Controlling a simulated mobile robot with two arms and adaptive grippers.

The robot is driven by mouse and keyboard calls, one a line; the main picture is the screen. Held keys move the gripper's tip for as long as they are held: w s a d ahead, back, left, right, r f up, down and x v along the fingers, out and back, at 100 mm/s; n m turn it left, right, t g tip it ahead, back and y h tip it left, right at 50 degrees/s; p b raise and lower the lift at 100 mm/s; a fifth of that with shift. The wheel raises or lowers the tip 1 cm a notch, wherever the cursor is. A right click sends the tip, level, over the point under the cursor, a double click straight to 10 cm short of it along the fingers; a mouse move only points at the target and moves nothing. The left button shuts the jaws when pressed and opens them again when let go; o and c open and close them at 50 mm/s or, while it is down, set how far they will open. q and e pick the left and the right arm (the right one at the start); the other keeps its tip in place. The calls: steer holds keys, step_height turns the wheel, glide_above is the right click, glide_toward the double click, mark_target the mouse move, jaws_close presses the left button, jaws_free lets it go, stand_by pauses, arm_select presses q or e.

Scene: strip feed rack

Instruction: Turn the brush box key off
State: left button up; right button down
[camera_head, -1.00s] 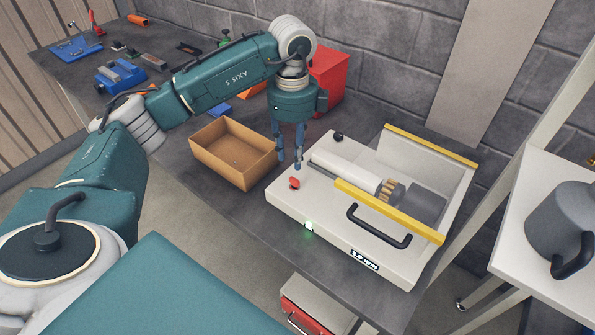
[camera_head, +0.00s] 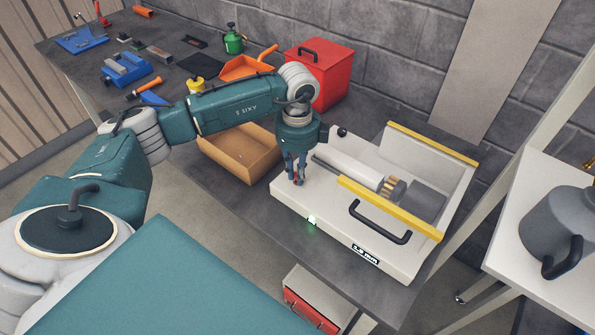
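The brush box (camera_head: 345,232) is a white machine with yellow-edged panels, a white roller and a brass-coloured brush, on the dark bench at right. Its small red key (camera_head: 297,180) is on the box's left top face, mostly hidden by my gripper. A green light (camera_head: 311,221) glows on the front edge. My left gripper (camera_head: 297,176) points down at the key, its blue-grey fingers on either side of the red. I cannot tell whether they touch or grip it. My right gripper is not in view.
A black knob (camera_head: 341,132) stands close behind the gripper on the box. An open cardboard box (camera_head: 235,165) lies left, under my forearm. A red lidded box (camera_head: 320,72) stands behind. A black handle (camera_head: 379,224) sticks out in front.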

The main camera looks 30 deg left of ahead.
arm_select(q)
jaws_close()
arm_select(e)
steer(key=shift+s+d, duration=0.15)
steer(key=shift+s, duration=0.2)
